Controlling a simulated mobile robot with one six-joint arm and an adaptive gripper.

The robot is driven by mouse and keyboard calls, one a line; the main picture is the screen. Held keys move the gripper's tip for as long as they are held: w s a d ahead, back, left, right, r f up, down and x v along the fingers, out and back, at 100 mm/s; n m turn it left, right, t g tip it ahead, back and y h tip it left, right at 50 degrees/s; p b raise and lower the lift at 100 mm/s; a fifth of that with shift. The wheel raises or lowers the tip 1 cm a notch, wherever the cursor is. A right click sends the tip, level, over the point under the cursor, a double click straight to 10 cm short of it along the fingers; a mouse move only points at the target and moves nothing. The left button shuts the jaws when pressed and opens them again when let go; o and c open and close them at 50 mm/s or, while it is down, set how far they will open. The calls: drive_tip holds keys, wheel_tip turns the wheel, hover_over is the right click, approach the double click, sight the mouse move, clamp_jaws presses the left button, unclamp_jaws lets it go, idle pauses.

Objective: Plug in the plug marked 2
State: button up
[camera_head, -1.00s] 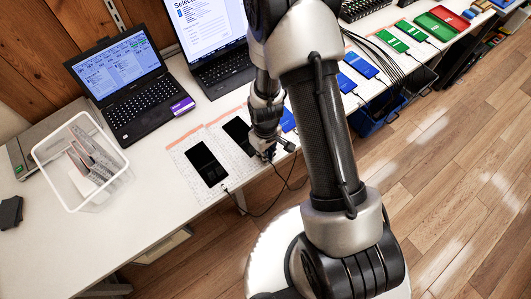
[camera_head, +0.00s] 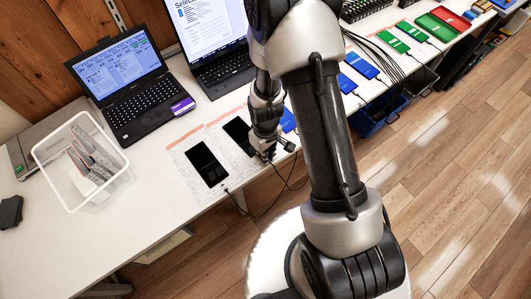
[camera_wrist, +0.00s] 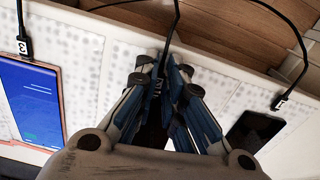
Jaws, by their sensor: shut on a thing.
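My gripper (camera_wrist: 160,85) is shut on a small dark plug (camera_wrist: 155,90) with a black cable running up from it. Its mark is mostly hidden between the fingers and I cannot read it clearly. The plugs on either side appear marked 3 (camera_wrist: 23,46) and 1 (camera_wrist: 281,101). In the head view my gripper (camera_head: 265,152) is at the near end of a black phone (camera_head: 237,131) on a dotted white mat. In the wrist view the fingers mostly hide that phone, so I cannot tell whether the plug touches its port.
Another black phone (camera_head: 206,165) lies to the left on its own mat. A blue-screened phone (camera_wrist: 30,100) lies on the other side. Laptops (camera_head: 135,88) stand behind, and a white bin (camera_head: 48,178) is at left. Cables hang over the table's front edge.

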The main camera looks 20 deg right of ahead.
idle(0.3)
drive_tip(key=o, duration=0.8)
drive_tip(key=shift+r, duration=0.15)
drive_tip(key=shift+s+d+r+p, duration=0.1)
drive_tip(key=shift+s+r+p, duration=0.15)
drive_tip(key=shift+r+p, duration=0.85)
drive_tip(key=shift+s+d+r+p, duration=0.1)
drive_tip(key=shift+s+r+p, duration=0.1)
drive_tip(key=shift+r+p, duration=0.8)
drive_tip(key=shift+r+b, duration=0.3)
